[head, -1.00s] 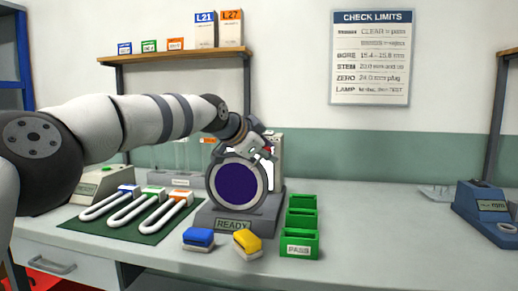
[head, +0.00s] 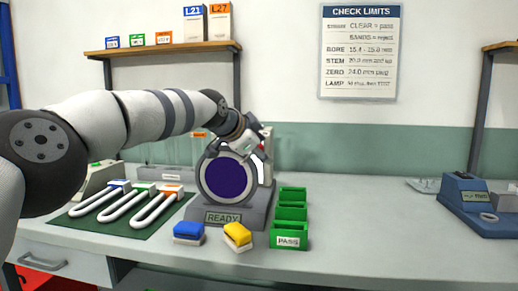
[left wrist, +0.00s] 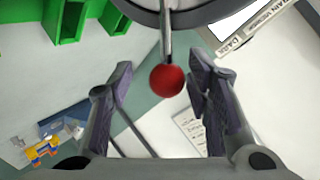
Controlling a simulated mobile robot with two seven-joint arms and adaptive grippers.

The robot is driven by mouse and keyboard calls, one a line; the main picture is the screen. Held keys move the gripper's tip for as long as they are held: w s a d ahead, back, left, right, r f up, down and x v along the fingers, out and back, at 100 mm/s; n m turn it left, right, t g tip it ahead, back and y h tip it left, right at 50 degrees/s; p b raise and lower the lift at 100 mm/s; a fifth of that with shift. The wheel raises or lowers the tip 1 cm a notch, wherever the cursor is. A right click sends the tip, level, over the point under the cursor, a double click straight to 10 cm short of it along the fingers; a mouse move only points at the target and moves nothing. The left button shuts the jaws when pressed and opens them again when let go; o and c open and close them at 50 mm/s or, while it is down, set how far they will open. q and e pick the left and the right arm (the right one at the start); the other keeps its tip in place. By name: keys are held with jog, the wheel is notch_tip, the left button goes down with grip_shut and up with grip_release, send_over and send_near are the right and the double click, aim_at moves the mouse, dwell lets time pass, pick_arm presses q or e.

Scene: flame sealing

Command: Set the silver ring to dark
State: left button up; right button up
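The silver ring (head: 204,181) surrounds a dark purple disc (head: 227,178) and stands upright on a grey base (head: 245,216) marked READY. My left gripper (head: 250,147) is at the ring's upper right in the head view and covers part of its rim. In the left wrist view, a red ball knob (left wrist: 167,80) on a thin metal stem (left wrist: 166,40) sits between the open fingers, with visible gaps on both sides. The ring's dark curved edge (left wrist: 205,12) shows at the top. My right gripper is not in view.
Green trays (head: 289,241), one marked PASS, stand right of the base. Blue (head: 188,231) and yellow (head: 238,233) blocks lie in front. Three U-shaped tubes (head: 148,206) lie on a green mat at left.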

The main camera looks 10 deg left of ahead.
pick_arm(q)
jog(key=shift+a, duration=0.15)
jog(key=shift+s+a+r, duration=0.1)
jog(key=shift+s+r, duration=0.1)
jog(key=shift+r, duration=0.05)
jog(key=v, duration=1.1)
jog(key=shift+s, duration=0.25)
